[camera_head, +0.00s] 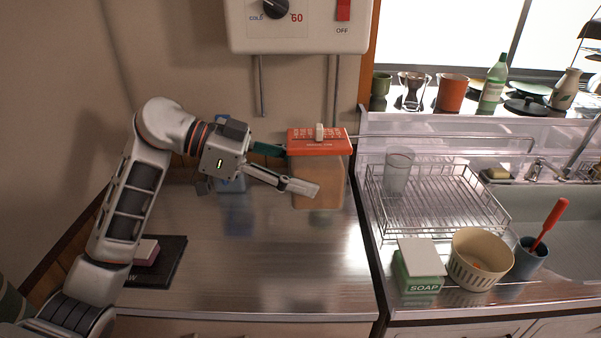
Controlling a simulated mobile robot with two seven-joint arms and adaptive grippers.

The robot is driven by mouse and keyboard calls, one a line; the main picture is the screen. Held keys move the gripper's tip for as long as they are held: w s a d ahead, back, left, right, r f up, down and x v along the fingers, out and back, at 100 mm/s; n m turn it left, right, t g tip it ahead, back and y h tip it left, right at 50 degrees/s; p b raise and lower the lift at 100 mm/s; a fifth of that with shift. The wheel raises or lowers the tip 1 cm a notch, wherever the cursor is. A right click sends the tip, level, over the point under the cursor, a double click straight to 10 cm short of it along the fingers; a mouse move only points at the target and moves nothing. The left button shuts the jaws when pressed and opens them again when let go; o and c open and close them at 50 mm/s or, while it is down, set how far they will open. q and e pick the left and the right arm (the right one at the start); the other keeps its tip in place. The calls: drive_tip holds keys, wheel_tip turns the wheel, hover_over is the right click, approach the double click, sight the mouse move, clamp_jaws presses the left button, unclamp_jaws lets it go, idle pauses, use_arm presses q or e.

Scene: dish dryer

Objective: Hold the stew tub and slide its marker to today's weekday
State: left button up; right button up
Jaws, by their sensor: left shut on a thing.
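The stew tub (319,190) is a see-through brownish container with a red-orange lid (320,148). It stands upright at the back of the steel counter, near the wall. My right gripper is not in view.
A blue item (231,181) stands behind my left arm. A dark mat with a pink block (146,252) lies at the left. A wire dish rack (440,200), a green soap box (418,270) and a cream basket (479,259) are at the right. The counter's front middle is clear.

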use_arm(q)
drive_tip(key=shift+f, duration=2.55)
drive_tip(key=shift+f+b, duration=0.5)
drive_tip(key=shift+f, duration=6.4)
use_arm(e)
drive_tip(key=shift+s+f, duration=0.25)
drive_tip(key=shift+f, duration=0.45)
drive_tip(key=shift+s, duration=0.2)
use_arm(q)
drive_tip(key=shift+f, duration=0.35)
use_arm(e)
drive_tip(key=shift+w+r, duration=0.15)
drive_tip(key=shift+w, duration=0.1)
